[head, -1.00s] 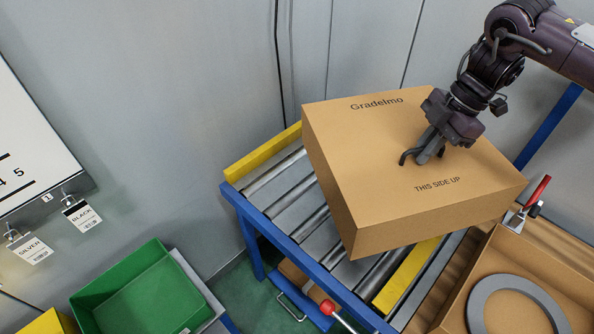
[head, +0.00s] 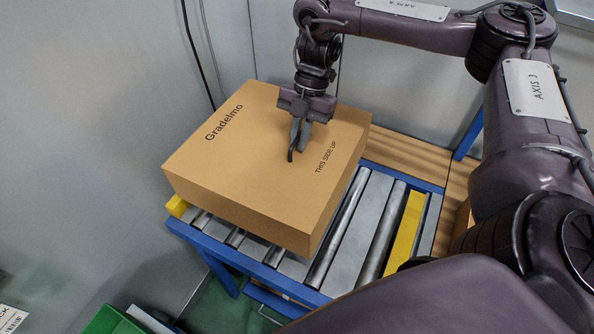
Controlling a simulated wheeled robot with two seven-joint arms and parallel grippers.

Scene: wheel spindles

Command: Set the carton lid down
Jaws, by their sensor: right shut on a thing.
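The carton lid (head: 262,150) is a large brown cardboard box shape with "Gradelmo" and "THIS SIDE UP" printed on its top. It is over the blue-framed roller conveyor (head: 344,222), top face up and roughly level. I cannot tell whether its lower edge touches the rollers. My right gripper (head: 296,153) points down at the middle of the lid's top and is shut on the lid. The part it grips is hidden between the fingers. My left gripper is not in view.
A yellow rail (head: 405,231) crosses the conveyor on the right, and another yellow piece (head: 177,206) shows at the lid's left corner. Bare rollers lie between lid and right rail. A green bin (head: 112,321) is at lower left. A grey wall stands behind.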

